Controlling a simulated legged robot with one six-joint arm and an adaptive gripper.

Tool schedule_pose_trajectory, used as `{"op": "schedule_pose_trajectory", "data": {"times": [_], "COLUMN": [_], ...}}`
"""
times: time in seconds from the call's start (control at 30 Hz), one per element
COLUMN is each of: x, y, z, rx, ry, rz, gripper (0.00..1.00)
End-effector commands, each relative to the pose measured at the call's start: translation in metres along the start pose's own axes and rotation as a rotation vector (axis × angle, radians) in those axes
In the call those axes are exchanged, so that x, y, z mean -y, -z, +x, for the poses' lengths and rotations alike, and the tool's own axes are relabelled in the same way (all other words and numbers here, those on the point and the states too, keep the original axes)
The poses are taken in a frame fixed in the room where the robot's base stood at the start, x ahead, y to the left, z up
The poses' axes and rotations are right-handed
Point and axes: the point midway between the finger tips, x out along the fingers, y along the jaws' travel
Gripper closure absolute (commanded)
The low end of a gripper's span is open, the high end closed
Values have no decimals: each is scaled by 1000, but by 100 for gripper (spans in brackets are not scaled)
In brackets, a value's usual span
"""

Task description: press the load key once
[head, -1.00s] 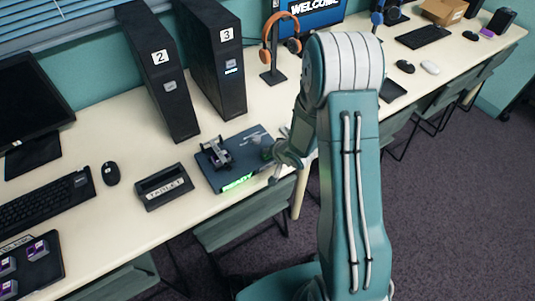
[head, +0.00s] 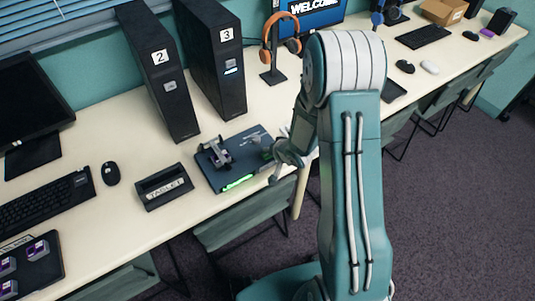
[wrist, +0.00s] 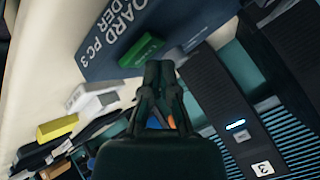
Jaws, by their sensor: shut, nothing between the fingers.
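The board loader (head: 205,175) is a flat dark blue box on the desk, with a dark fixture (head: 215,152) on its top and a lit green strip (head: 240,181) on its front edge. A green key (wrist: 141,50) is on that top. My gripper (head: 266,152) is shut and empty, over the loader's right part. In the wrist view its fingertips (wrist: 160,68) are right beside the green key; I cannot tell whether they touch it.
Black PC towers 2 (head: 160,80) and 3 (head: 215,70) stand behind the loader. A tablet dock (head: 163,187), mouse (head: 111,173) and keyboard (head: 45,205) lie to the left. An orange headset (head: 280,35) hangs on a stand behind. Chairs stand under the desk's front edge.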

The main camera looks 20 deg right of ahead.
Motion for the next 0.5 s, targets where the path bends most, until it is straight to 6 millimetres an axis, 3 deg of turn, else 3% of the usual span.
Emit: {"op": "schedule_pose_trajectory", "data": {"times": [0.5], "x": [7], "y": [7], "z": [-9], "rx": [-2], "ry": [1], "rz": [-1], "gripper": [100]}}
